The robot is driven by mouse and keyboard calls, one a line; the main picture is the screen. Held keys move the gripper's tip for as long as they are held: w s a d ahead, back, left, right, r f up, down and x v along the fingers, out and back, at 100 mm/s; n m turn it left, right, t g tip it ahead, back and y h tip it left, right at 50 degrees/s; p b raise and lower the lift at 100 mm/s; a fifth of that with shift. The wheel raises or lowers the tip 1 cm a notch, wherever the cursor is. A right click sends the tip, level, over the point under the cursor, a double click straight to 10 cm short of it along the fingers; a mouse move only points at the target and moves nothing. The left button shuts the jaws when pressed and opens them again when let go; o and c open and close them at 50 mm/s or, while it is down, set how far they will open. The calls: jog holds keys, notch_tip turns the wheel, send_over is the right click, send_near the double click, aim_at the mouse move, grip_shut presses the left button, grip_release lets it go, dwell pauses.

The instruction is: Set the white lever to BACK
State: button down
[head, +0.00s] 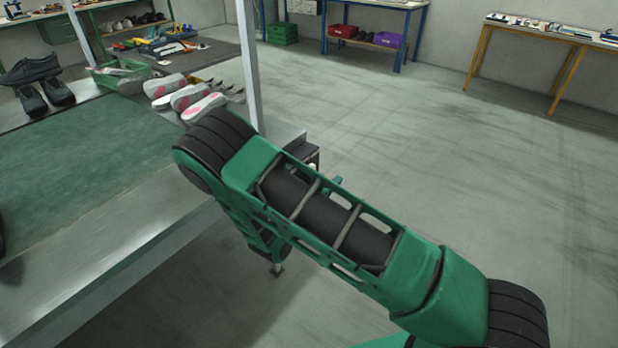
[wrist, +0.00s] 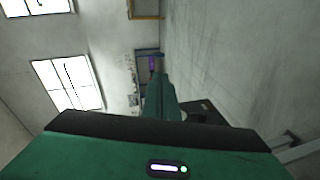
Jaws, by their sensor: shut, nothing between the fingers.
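My gripper (wrist: 160,97) shows in the wrist view as a narrow green shape beyond its wide body, with the fingers together and empty. In the head view my arm hides most of it; only a small teal bit shows past the arm's upper edge. A small dark box stands at the bench corner in the head view, partly behind my arm. A small pale spot on it may be the white lever (head: 312,166); its setting cannot be told. I cannot tell whether the gripper touches it.
A bench with a green mat (head: 80,160) lies left, with a metal edge and an upright post (head: 248,60). Pale shoes with pink soles (head: 203,107) and dark shoes (head: 58,92) are on it. Tables stand along the back wall. The floor (head: 460,170) at right is clear.

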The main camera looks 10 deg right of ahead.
jog(key=a+f+n+t+y, duration=0.4)
jog(key=a+f+n, duration=0.2)
jog(key=a, duration=0.5)
jog(key=r+x, duration=0.1)
jog(key=x, duration=1.3)
jog(key=shift+w+f, duration=0.25)
jog(key=shift+w, duration=0.15)
jog(key=shift+a+r, duration=0.1)
jog(key=shift+a, duration=0.1)
